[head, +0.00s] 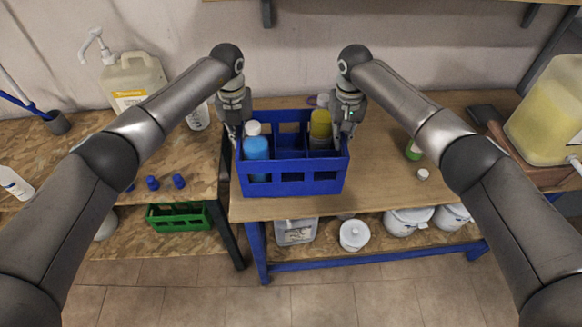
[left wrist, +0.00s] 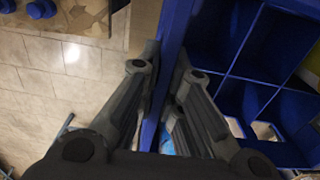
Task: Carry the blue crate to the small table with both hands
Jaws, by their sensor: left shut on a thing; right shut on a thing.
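The blue crate (head: 292,184) is upright at the left front part of the wooden table with blue legs (head: 390,180). I cannot tell whether it touches the tabletop. It holds a blue bottle with a white cap (head: 257,150) and a yellow one (head: 320,124). My left gripper (head: 239,138) is shut on the crate's left wall. In the left wrist view, its fingers (left wrist: 165,100) straddle the crate's blue wall (left wrist: 174,45). My right gripper (head: 345,138) is shut on the right wall; its fingertips are partly hidden. I cannot tell which table is the small one.
A second wooden table (head: 195,210) stands at left, with several blue caps (head: 152,183) and a pump canister (head: 135,82). A green crate (head: 180,217) is below it. A green bottle (head: 413,150), white cap (head: 423,174) and large yellowish canister (head: 548,110) stand right of the blue crate.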

